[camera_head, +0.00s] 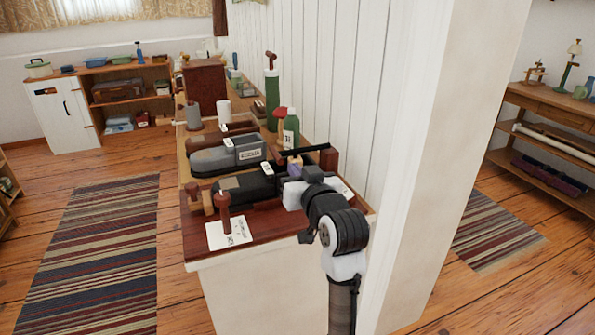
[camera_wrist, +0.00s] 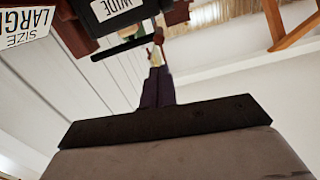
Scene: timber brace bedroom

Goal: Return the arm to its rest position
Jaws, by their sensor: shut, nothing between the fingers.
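My arm (camera_head: 338,229) rises at the front right of the long counter, bent over its near end. In the wrist view, the two dark fingers of my gripper (camera_wrist: 157,75) are together, with nothing held between them. In the head view the gripper is small and partly hidden by my wrist, among the things on the counter. A dark bar (camera_head: 305,150) lies just beyond it. The wrist view is turned over, so labels read upside down.
The counter (camera_head: 200,238) holds a grey labelled case (camera_head: 215,158), a black case (camera_head: 247,187), a green bottle (camera_head: 291,130) and a white card (camera_head: 229,233). A white wall end (camera_head: 436,150) stands close to my arm's right. Floor at left is open, with a striped rug (camera_head: 95,250).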

